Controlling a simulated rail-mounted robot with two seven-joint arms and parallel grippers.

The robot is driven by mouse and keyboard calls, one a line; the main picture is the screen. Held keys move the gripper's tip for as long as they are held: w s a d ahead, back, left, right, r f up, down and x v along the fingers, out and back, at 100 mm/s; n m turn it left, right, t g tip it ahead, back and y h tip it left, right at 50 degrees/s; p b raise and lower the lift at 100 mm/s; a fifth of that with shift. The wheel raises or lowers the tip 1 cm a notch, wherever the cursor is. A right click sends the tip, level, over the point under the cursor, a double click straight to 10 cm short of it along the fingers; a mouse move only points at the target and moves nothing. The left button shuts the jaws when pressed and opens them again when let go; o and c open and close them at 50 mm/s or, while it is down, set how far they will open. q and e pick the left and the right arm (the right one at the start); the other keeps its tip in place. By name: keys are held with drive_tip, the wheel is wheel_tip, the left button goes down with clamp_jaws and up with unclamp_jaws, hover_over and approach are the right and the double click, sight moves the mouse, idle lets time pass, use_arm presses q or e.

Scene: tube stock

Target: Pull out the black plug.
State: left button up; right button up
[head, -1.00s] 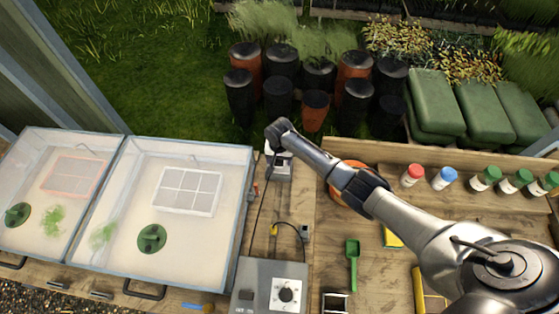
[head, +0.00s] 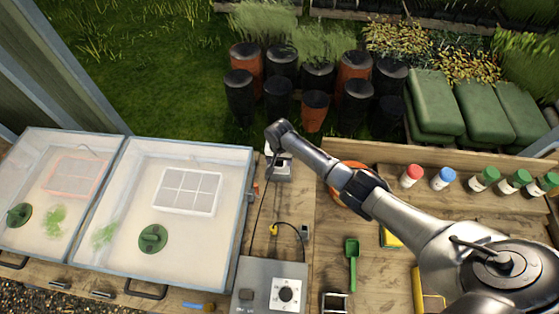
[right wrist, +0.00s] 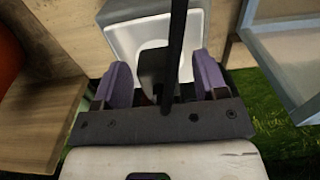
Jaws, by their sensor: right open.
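The black plug (right wrist: 152,66) sits in the pale socket box (right wrist: 118,38) in the right wrist view, with its black cable (right wrist: 177,40) passing in front of it. My right gripper (right wrist: 163,80) is open, with one purple finger pad on each side of the plug. I see a gap on both sides, so the pads look apart from it. In the head view the socket box (head: 279,172) stands at the bench's back edge, under my right gripper (head: 277,152), and the arm hides the plug there. My left gripper is not in view.
Two clear-lidded trays (head: 248,200) stand left of the socket box. A grey dial box (head: 262,272) and a yellow plug (head: 273,229) on a cable lie in front. A green scoop (head: 352,262) and several capped bottles (head: 444,180) are to the right.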

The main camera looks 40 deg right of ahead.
drive_tip(key=shift+p, duration=0.35)
idle(0.3)
drive_tip(key=shift+c, duration=0.4)
drive_tip(key=c, duration=0.4)
clamp_jaws()
drive_tip(key=shift+r, duration=0.25)
